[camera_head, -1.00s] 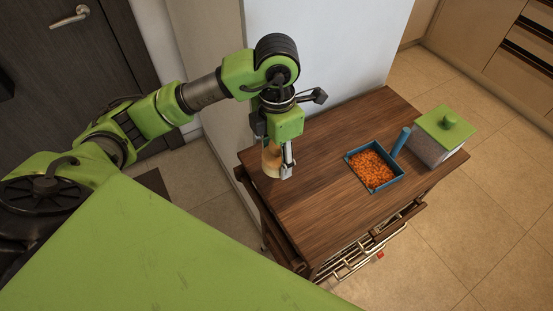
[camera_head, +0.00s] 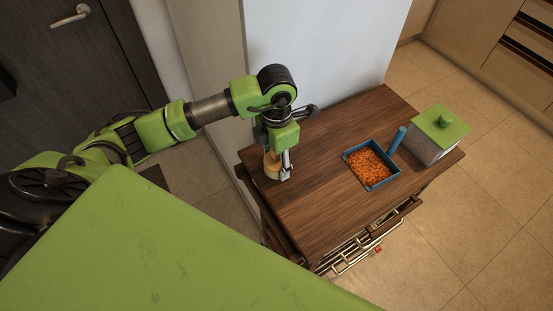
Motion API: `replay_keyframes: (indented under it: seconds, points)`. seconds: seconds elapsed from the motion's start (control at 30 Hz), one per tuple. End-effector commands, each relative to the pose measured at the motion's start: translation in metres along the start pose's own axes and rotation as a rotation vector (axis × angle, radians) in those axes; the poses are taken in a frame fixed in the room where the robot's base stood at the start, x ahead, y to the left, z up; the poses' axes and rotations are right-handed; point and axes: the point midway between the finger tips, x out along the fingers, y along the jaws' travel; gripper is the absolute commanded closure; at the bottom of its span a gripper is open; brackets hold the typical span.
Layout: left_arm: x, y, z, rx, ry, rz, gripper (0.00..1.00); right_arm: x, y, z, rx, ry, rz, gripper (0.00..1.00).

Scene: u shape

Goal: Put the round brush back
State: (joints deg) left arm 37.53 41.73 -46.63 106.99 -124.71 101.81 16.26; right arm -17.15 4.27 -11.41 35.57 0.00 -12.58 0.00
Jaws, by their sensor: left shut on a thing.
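The round brush (camera_head: 271,166) is a pale wooden, rounded piece at the left end of the brown wooden cabinet top (camera_head: 310,215). My left gripper (camera_head: 281,168) comes down over it from above and is shut on it. The brush is upright, at or just above the wood; I cannot tell if it touches. The fingers hide part of it. My right gripper is not in view.
A blue dustpan-like tray (camera_head: 371,164) with orange bits and a raised handle lies on the cabinet top. A box with a green lid (camera_head: 438,135) stands at the right end. A drawer (camera_head: 365,243) hangs open in front. A white wall (camera_head: 310,50) rises behind.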

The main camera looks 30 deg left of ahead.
Motion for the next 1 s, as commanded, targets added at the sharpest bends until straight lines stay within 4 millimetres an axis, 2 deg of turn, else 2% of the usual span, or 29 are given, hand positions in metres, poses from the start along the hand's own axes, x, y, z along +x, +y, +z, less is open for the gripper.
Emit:
replay_keyframes:
  seconds: [0.03, 0.07, 0.1, 0.4, 0.5, 0.57, 0.67, 1.0]
  points:
    - [0.001, 0.000, 0.000, 0.000, 0.000, 0.000, 0.47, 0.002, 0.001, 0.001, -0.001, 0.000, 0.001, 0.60]
    - [0.001, 0.000, 0.000, 0.000, 0.000, 0.000, 0.39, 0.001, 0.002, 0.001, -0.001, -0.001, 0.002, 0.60]
    - [0.001, 0.000, 0.000, 0.000, 0.000, 0.000, 0.36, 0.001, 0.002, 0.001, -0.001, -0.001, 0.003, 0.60]
    - [0.000, 0.000, 0.000, 0.000, 0.000, 0.000, 0.36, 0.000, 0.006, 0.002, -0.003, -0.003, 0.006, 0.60]
    - [-0.004, 0.000, 0.000, 0.000, 0.000, 0.000, 0.36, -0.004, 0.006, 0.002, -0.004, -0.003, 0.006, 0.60]
    - [-0.008, 0.001, 0.001, 0.000, -0.004, 0.001, 0.36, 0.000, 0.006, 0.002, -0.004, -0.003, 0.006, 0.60]
    - [-0.024, 0.001, 0.002, 0.001, -0.007, 0.004, 0.36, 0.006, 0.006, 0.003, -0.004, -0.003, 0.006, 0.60]
    - [-0.100, 0.001, 0.002, 0.001, -0.007, 0.004, 0.36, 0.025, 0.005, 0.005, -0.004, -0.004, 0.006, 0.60]
